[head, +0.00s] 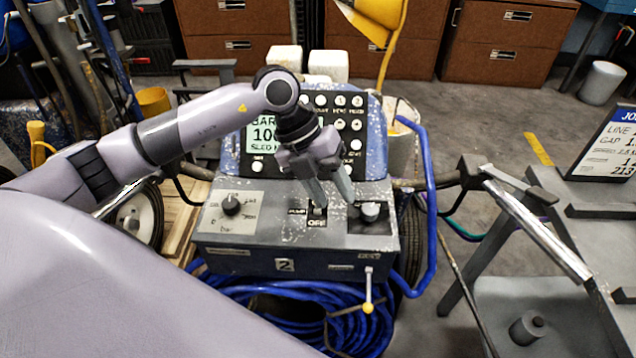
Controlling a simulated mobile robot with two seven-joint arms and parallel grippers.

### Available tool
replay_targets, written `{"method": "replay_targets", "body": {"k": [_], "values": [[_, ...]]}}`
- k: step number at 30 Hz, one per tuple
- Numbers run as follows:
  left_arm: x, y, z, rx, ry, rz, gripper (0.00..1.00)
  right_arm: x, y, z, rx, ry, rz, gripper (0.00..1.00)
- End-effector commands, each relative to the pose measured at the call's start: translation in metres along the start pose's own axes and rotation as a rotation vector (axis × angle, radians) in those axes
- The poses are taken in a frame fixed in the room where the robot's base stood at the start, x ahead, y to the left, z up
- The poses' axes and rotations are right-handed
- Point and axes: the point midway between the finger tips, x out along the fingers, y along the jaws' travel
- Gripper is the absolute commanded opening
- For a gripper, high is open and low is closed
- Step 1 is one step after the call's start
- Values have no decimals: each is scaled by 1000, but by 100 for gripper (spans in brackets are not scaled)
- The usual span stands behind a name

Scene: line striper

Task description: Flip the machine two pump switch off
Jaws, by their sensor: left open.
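Machine two (290,240) is a blue and grey line striper with a "2" plate on its front, in the middle of the head view. Its pump switch (317,211) sits on the top panel between a "PUMP" label and an "OFF" label. My left gripper (335,199) is over the panel, pointing down, with its fingers apart and empty. One fingertip is at the switch and partly hides it; I cannot tell whether they touch. The switch's position is too small to tell. My right gripper is not in view.
A keypad display (265,137) rises behind. A grey stand with a sign (612,140) is far right.

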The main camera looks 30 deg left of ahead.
Motion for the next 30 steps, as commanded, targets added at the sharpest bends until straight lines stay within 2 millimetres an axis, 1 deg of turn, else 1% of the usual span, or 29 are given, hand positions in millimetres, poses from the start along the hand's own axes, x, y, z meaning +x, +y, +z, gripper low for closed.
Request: {"method": "replay_targets", "body": {"k": [1, 3, 6, 8, 11, 18, 21, 25, 30], "values": [[-11, 13, 11, -17, -44, 72, 44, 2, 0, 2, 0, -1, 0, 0], [-23, 26, 21, -41, -88, 144, 44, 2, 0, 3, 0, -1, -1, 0], [-31, 36, 28, -64, -121, 202, 44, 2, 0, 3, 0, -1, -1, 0], [-30, 39, 30, -70, -129, 216, 44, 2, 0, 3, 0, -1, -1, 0], [-18, 43, 31, -73, -127, 220, 44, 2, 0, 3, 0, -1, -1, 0], [18, 50, 35, -69, -127, 216, 44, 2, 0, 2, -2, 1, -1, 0], [28, 52, 37, -70, -128, 217, 44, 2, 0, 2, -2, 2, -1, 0], [34, 53, 37, -68, -129, 214, 44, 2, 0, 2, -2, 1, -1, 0], [34, 53, 38, -68, -129, 214, 44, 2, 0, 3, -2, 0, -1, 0]]}}
